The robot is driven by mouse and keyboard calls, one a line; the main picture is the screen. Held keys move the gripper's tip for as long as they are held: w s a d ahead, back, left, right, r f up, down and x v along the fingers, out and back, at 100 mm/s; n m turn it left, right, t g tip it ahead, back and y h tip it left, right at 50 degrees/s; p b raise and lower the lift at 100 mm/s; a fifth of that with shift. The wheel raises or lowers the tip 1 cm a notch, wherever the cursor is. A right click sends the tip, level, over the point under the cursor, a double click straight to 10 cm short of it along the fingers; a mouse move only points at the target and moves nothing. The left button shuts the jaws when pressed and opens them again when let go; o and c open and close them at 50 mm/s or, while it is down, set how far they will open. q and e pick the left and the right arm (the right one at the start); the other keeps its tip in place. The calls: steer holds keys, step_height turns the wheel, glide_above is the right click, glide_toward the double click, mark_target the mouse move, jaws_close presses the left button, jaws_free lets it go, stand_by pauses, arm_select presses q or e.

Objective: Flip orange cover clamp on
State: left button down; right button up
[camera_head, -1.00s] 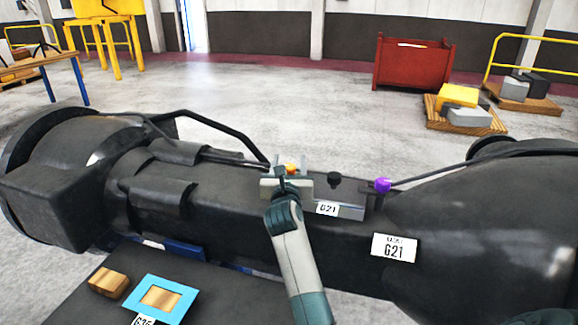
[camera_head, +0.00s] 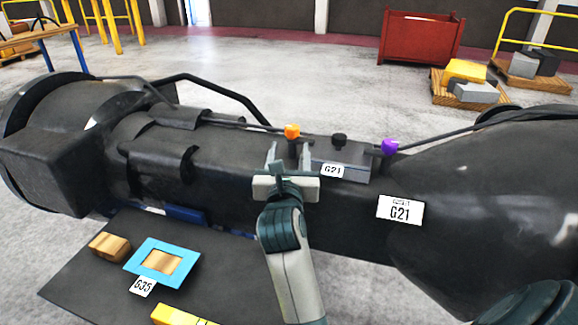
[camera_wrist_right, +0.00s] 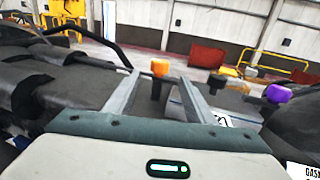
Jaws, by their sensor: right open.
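The orange cover clamp shows as an orange knob (camera_head: 292,131) on a dark upright post, on top of the long dark casting (camera_head: 240,165). It also shows in the right wrist view (camera_wrist_right: 160,68). Beside it, to the right, is a grey block (camera_head: 352,169) labelled G21 with a black knob (camera_head: 339,139). My right gripper (camera_head: 289,152) is open, just on the near side of the orange knob. In the wrist view its two fingers stand either side of the knob and post in the picture, with nothing gripped. I cannot tell how deep the post lies between them. My left gripper is out of view.
A purple knob (camera_head: 389,147) stands right of the grey block, near a thin rod. A dark handrail-like bar (camera_head: 225,92) rises behind the casting. A dark table (camera_head: 100,275) in front carries a wood block and a blue frame. A red bin (camera_head: 420,37) stands far back.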

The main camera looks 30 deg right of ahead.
steer(key=v, duration=0.3)
steer(key=shift+s+b, duration=0.1)
steer(key=shift+b, duration=0.2)
stand_by(0.4)
